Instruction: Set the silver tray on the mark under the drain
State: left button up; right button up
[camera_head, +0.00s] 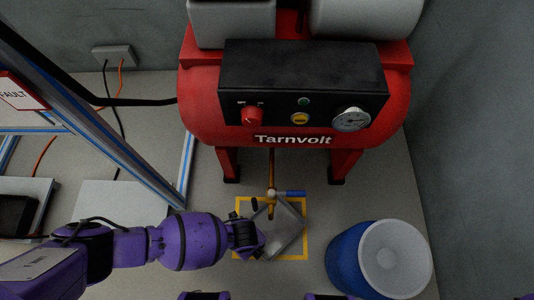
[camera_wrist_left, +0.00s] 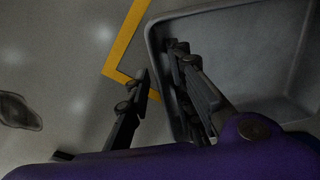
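The silver tray (camera_head: 284,232) lies on the floor over the yellow square mark (camera_head: 304,250), under the compressor's drain valve. It is turned at an angle to the mark and covers much of its inside. The drain (camera_head: 271,180) is a brass pipe with a blue handle (camera_head: 294,193) above the tray's far part. My left gripper (camera_head: 257,236) is at the tray's left side. In the left wrist view the left gripper (camera_wrist_left: 160,68) is open around the tray's wall, one finger inside the tray (camera_wrist_left: 255,50) and one outside, with a visible gap. The right gripper is out of view.
The red Tarnvolt compressor (camera_head: 298,160) stands on legs behind the tray. A blue drum with a white lid (camera_head: 395,258) stands to the right. A blue-edged metal frame (camera_head: 120,150) and cables are at the left. The floor between tray and drum is clear.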

pick_arm(q)
jog(key=shift+s, duration=0.1)
notch_tip(320, 180, up, 12)
jog(key=p, duration=0.6)
jog(key=shift+a+r+p, duration=0.15)
jog(key=shift+p, duration=0.15)
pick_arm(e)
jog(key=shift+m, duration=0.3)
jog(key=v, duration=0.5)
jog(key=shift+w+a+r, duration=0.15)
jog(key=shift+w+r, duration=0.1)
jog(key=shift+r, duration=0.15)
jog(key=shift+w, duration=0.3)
pick_arm(q)
jog(key=shift+s, duration=0.2)
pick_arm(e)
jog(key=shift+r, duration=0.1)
